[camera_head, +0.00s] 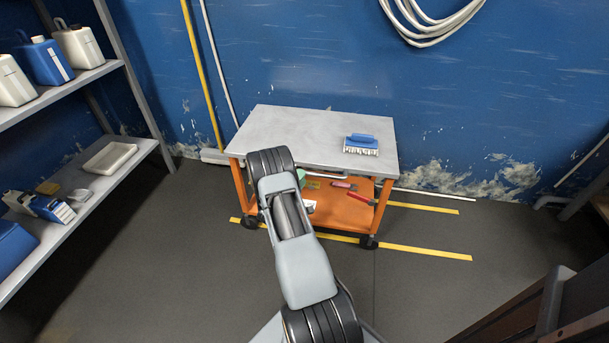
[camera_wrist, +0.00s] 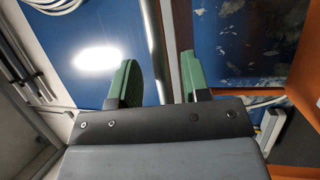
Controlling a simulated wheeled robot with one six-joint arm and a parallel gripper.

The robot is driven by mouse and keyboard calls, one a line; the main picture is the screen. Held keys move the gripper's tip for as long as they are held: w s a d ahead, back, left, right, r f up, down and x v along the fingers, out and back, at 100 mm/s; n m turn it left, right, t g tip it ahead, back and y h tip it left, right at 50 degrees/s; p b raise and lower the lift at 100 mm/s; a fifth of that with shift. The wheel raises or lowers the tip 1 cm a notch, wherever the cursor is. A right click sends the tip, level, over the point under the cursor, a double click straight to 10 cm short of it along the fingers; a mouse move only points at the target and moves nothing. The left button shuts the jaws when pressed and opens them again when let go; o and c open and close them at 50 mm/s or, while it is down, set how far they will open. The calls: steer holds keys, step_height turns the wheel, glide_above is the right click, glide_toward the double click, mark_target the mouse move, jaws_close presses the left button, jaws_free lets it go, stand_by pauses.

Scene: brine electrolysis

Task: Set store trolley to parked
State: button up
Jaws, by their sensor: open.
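The store trolley (camera_head: 280,128) has a grey top and an orange frame and lower shelf (camera_head: 343,208). It stands on black castors near the blue wall, over yellow floor lines (camera_head: 425,253). A pale bar (camera_head: 330,173) shows just under its front top edge. My arm reaches to the trolley's front and hides part of it. In the wrist view my gripper (camera_wrist: 158,82) is open, its two green fingers apart. A narrow metallic strip (camera_wrist: 154,45) shows between the fingers; whether it touches them I cannot tell. Orange parts (camera_wrist: 291,125) show at the right there.
A blue brush (camera_head: 370,140) lies on the trolley top, and small items lie on its shelf. A rack (camera_head: 115,155) with containers stands at the left. A dark structure (camera_head: 540,310) fills the lower right. The floor right of the trolley is clear.

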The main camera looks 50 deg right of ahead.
steer(key=shift+x, duration=1.5)
jaws_close()
